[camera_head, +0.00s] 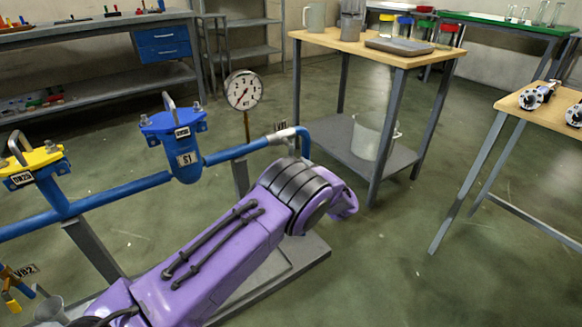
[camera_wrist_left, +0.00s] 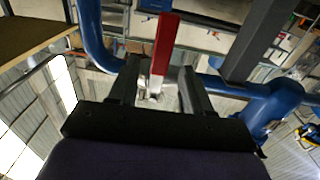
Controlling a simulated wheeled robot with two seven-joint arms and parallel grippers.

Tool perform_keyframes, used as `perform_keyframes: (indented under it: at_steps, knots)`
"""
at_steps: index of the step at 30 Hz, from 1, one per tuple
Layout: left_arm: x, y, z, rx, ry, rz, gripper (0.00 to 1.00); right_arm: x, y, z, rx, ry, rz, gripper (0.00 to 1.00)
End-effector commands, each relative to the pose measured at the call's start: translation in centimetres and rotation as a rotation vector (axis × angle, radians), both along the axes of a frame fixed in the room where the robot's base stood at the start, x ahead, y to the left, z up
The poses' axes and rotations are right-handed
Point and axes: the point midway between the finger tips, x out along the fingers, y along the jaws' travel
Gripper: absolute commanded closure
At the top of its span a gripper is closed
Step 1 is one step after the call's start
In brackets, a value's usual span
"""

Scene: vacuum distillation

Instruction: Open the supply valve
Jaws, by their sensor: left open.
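The supply valve (camera_head: 287,134), a pale metal body with a tag that seems to read VB1, sits on the blue pipe near its right-hand bend. In the left wrist view its red lever handle (camera_wrist_left: 164,42) points up the picture, between the two fingers of my left gripper (camera_wrist_left: 160,78). The gripper is open, with a gap visible on each side of the lever; I cannot tell whether a finger touches it. In the head view my purple left arm hides the lever and the gripper. My right gripper is not in view.
The blue pipe (camera_head: 235,153) runs left past a blue strainer (camera_head: 184,150) and a yellow-topped fitting (camera_head: 32,165). A pressure gauge (camera_head: 243,90) stands behind the pipe. A wooden-topped table (camera_head: 340,42) is behind, another table (camera_head: 520,105) at right. The floor between is clear.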

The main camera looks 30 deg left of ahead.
Motion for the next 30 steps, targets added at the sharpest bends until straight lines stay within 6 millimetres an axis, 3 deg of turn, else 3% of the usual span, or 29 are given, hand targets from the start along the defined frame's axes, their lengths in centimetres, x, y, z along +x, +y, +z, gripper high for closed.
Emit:
perform_keyframes:
  at_steps: [6,16,18,21,30]
  knots:
    - [1.3,3.2,-0.2,0.0,0.001,0.0,0.51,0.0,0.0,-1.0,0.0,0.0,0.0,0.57]
    - [1.6,3.8,-0.1,0.001,0.002,-0.002,0.51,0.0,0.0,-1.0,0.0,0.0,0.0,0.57]
    - [1.6,3.8,-0.1,0.001,0.002,-0.002,0.74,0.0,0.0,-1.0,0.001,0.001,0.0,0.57]
    - [1.6,3.8,-0.1,0.001,0.002,-0.002,1.0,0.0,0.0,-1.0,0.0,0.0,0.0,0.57]
    - [1.7,3.7,-0.2,-0.007,-0.018,-0.002,1.0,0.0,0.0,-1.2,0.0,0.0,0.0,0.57]
